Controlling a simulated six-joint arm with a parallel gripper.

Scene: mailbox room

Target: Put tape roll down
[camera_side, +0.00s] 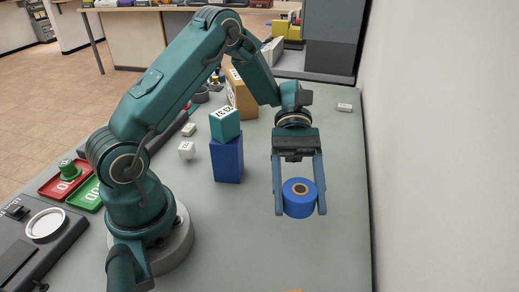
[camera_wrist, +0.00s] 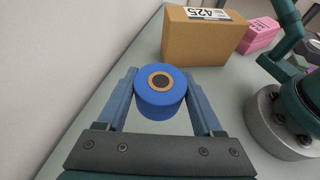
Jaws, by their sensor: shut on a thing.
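A blue tape roll (camera_side: 299,205) with a tan core ring and dark centre hole is between the two fingers of my gripper (camera_side: 300,200). My gripper is shut on the roll, with one finger on each side of it. The roll's flat face with the hole points up. The wrist view also shows the roll (camera_wrist: 160,102) held between the fingertips of the gripper (camera_wrist: 160,98). The grey-green tabletop (camera_side: 335,255) is below the roll. I cannot tell whether the roll touches the table or hangs a little above it.
A teal box (camera_side: 225,125) sits on a blue box (camera_side: 227,162) left of my gripper. A cardboard box (camera_wrist: 203,42) and pink boxes (camera_wrist: 262,35) show in the wrist view. Red (camera_side: 60,187) and green trays (camera_side: 88,197) lie far left. A white wall (camera_side: 440,150) bounds the right; table around the roll is clear.

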